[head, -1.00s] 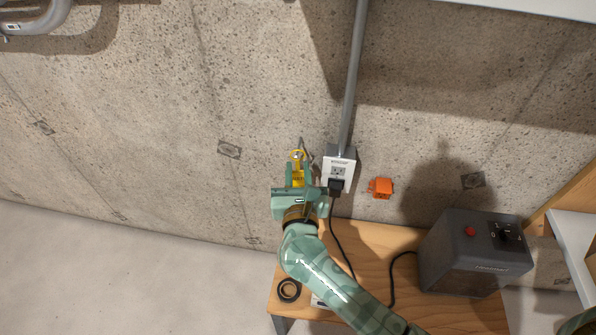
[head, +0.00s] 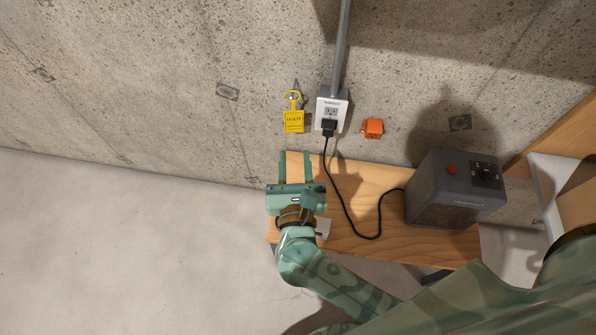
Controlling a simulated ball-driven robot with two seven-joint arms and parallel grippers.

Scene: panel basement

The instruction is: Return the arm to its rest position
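My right arm comes in from the lower right. Its green gripper (head: 296,156) is over the left end of the wooden bench (head: 390,240). The two fingers point up the picture toward the wall and stand apart, with nothing between them. A yellow tag with a ring (head: 294,121) hangs on the concrete wall just beyond the fingertips, clear of them. My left gripper is not in view.
A wall outlet (head: 333,105) holds a black plug (head: 329,128); its cord runs to a dark grey box (head: 453,190) on the bench. An orange block (head: 372,128) is at the wall. A white item (head: 322,228) shows beside my wrist. Floor at left is clear.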

